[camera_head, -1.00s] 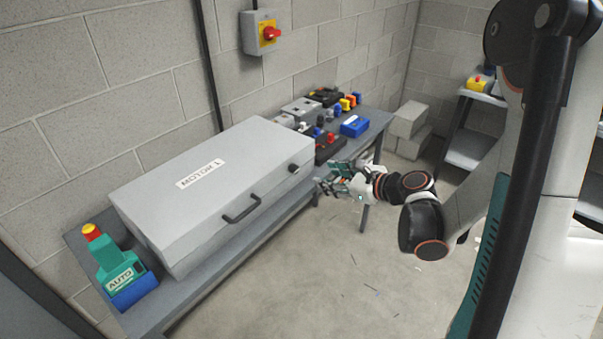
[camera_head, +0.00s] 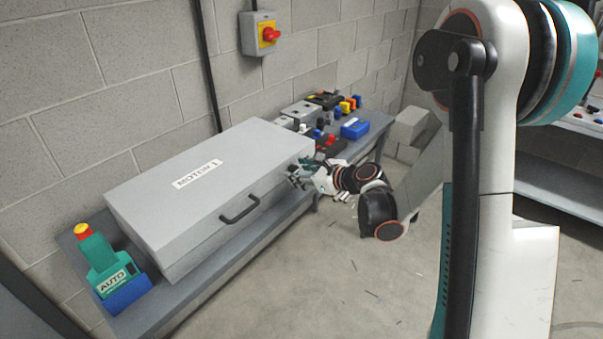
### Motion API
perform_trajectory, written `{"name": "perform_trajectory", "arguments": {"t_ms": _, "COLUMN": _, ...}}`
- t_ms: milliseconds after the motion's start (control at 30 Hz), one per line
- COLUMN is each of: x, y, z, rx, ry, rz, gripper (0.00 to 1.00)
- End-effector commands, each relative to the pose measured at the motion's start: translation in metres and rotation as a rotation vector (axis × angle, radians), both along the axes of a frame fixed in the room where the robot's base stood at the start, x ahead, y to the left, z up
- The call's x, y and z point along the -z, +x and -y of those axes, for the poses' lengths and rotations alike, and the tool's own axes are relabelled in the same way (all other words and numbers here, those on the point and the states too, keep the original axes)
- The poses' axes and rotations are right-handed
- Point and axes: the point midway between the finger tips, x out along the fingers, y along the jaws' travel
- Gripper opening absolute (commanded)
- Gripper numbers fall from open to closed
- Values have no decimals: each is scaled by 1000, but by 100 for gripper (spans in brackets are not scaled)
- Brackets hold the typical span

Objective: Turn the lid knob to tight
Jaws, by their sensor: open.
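The grey metal box (camera_head: 170,215) labelled MOTOR 1 lies on the bench with its lid shut. A black handle (camera_head: 240,210) is on its front face. The small dark lid knob, near the right end of the front face, is now hidden by my gripper. My gripper (camera_head: 296,174) is open, with its fingers at that right end of the box, around or just in front of the knob's place. I cannot tell whether they touch it.
The grey bench (camera_head: 225,263) runs along the block wall. A green AUTO unit (camera_head: 104,262) with a red and yellow top stands at its left end. A red-yellow switch (camera_head: 268,34) is on the wall. A blue box (camera_head: 355,128) and small controls are beyond the metal box.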

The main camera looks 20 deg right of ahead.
Motion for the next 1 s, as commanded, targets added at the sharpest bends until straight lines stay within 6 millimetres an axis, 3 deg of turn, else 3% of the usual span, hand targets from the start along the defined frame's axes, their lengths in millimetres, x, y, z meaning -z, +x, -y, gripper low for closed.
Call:
{"name": "perform_trajectory", "arguments": {"t_ms": 67, "x": 0, "y": 0, "z": 0, "rx": 0, "ry": 0, "rz": 0, "gripper": 44}}
{"name": "perform_trajectory", "arguments": {"t_ms": 267, "x": 0, "y": 0, "z": 0, "rx": 0, "ry": 0, "rz": 0, "gripper": 1}}
{"name": "perform_trajectory", "arguments": {"t_ms": 667, "x": 0, "y": 0, "z": 1, "rx": 0, "ry": 32, "rz": -23, "gripper": 0}}
{"name": "perform_trajectory", "arguments": {"t_ms": 1000, "x": 0, "y": 1, "z": 3, "rx": 0, "ry": 212, "rz": -154, "gripper": 0}}
